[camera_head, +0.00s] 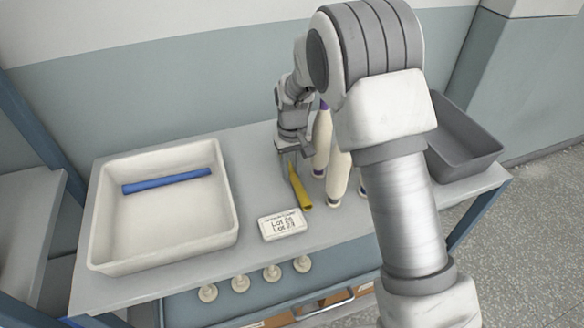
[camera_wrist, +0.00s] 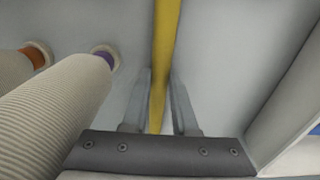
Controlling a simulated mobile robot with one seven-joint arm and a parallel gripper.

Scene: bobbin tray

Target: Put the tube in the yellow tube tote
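A thin yellow tube (camera_head: 300,188) lies on the grey table, right of the white tote. My gripper (camera_head: 290,152) is over its far end. In the wrist view the tube (camera_wrist: 166,40) runs between my two fingers (camera_wrist: 160,85), which stand apart on either side of it. A gap shows between the tube and the right finger; I cannot tell whether the left finger touches it. The white tote (camera_head: 228,222) on the left holds a blue tube (camera_head: 167,181). A dark grey tote (camera_head: 468,148) at the right looks empty where visible. Neither tote is yellow.
Pale yarn bobbins (camera_head: 340,172) stand close to the right of my gripper and fill the left of the wrist view (camera_wrist: 60,110). Several pale knobs (camera_head: 240,283) line the front below the tabletop.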

